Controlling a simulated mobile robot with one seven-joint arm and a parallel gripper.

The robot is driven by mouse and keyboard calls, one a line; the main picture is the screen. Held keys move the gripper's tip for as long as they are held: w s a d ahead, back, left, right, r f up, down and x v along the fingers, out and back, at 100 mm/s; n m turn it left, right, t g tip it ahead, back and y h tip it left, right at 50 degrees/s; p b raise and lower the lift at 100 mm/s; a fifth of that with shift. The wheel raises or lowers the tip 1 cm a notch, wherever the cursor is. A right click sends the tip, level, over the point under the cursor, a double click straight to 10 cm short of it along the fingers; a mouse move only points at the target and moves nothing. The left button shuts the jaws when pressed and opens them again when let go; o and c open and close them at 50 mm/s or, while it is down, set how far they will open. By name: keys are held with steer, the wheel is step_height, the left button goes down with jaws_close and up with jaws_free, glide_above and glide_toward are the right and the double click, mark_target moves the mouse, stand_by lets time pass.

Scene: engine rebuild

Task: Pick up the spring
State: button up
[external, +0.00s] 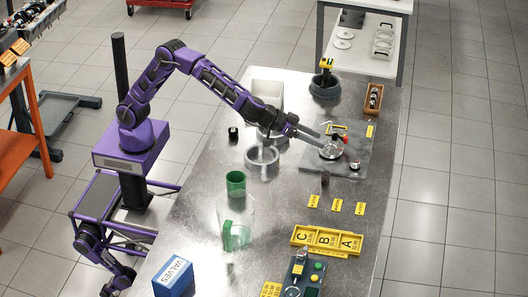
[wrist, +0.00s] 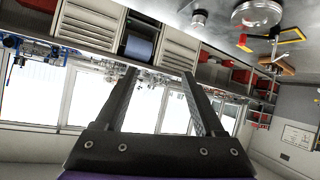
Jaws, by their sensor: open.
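I cannot make out a spring for certain in either view. A round metal dish (external: 331,150) with small red and dark parts on or beside it sits on a grey mat (external: 352,166) on the steel table; a round metal part, likely the same dish, shows at the top right of the wrist view (wrist: 258,14). My gripper (external: 318,139) is just left of the dish, above the table. In the wrist view its two fingers (wrist: 158,76) are spread, with nothing seen between them.
A grey ring-shaped part (external: 262,158) stands left of the mat. A green cup (external: 236,183), a blue VALVES box (external: 174,277), a yellow A-B-C tray (external: 325,241) and a control box (external: 301,275) are nearer. A dark round pot (external: 325,88) and wooden box (external: 373,99) stand behind.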

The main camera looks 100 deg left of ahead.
mark_target(328, 173)
steer(key=s+f+y, duration=0.1)
steer(key=f, duration=0.3)
steer(key=s+d+f+y, duration=0.1)
steer(key=f, duration=0.3)
steer(key=s+f, duration=0.1)
steer(key=f, duration=0.3)
steer(key=shift+d+n+y, duration=0.3)
steer(key=shift+d+y, duration=0.1)
steer(key=shift+s+f, duration=0.3)
steer(key=shift+f, duration=0.05)
steer(key=x, duration=0.5)
steer(key=p+x, duration=0.1)
steer(key=x, duration=0.1)
steer(key=shift+w+a+r, duration=0.25)
steer(key=shift+w+r, duration=0.05)
steer(key=shift+y, duration=0.3)
steer(key=shift+c, duration=0.2)
jaws_close()
